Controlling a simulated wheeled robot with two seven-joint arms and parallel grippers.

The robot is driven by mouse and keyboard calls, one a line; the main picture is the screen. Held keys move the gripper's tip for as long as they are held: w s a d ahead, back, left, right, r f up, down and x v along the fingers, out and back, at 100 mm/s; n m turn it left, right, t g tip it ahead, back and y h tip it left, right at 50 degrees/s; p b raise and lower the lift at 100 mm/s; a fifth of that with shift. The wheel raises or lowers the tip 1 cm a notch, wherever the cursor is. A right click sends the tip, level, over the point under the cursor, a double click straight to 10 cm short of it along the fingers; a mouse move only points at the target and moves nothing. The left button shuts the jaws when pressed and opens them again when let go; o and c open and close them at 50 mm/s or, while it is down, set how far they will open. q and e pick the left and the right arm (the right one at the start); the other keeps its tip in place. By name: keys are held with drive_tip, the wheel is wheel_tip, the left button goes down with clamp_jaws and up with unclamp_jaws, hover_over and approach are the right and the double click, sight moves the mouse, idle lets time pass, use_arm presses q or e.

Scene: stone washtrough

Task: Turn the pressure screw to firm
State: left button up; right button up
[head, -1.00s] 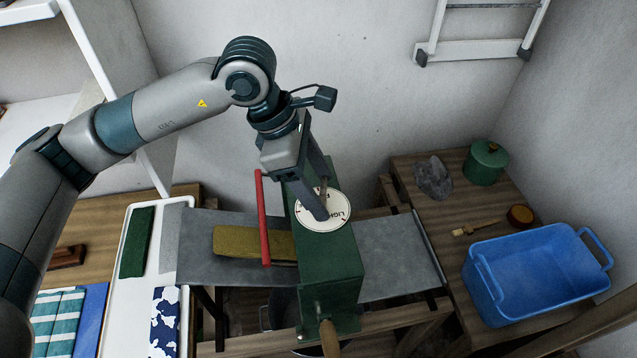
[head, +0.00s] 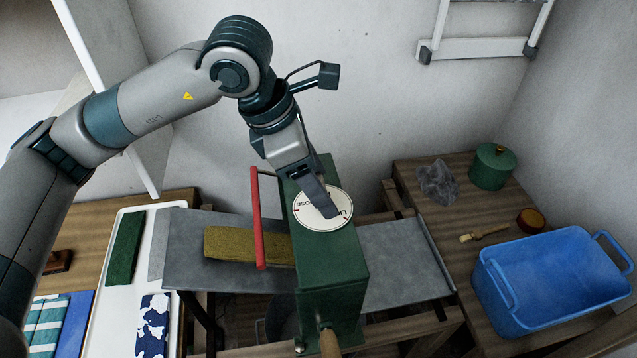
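The green press (head: 330,265) stands across the grey bed, with a round white dial (head: 335,222) on its top. Parts of black lettering show on the dial, seemingly "OSE" near the fingers and "LI" at the right edge. My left gripper (head: 322,203) points down over the dial, its fingers covering the middle and lined up one behind the other. The pressure screw is hidden behind them, so its setting and whether the fingers grip it cannot be seen. My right gripper is not in view.
A red bar (head: 257,218) stands left of the press, beside a mustard folded cloth (head: 235,246) on the grey bed (head: 400,260). A white tray (head: 105,290) holds cloths at left. A blue tub (head: 550,285) and green tin (head: 492,166) stand right.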

use_arm(q)
drive_tip(key=o, duration=1.1)
drive_tip(key=shift+c, duration=0.2)
drive_tip(key=shift+r, duration=0.1)
drive_tip(key=shift+a+r+b, duration=0.25)
drive_tip(key=shift+r+b, duration=0.05)
drive_tip(key=shift+r, duration=0.15)
drive_tip(key=b+v, duration=0.4)
drive_tip(key=v, duration=1.2)
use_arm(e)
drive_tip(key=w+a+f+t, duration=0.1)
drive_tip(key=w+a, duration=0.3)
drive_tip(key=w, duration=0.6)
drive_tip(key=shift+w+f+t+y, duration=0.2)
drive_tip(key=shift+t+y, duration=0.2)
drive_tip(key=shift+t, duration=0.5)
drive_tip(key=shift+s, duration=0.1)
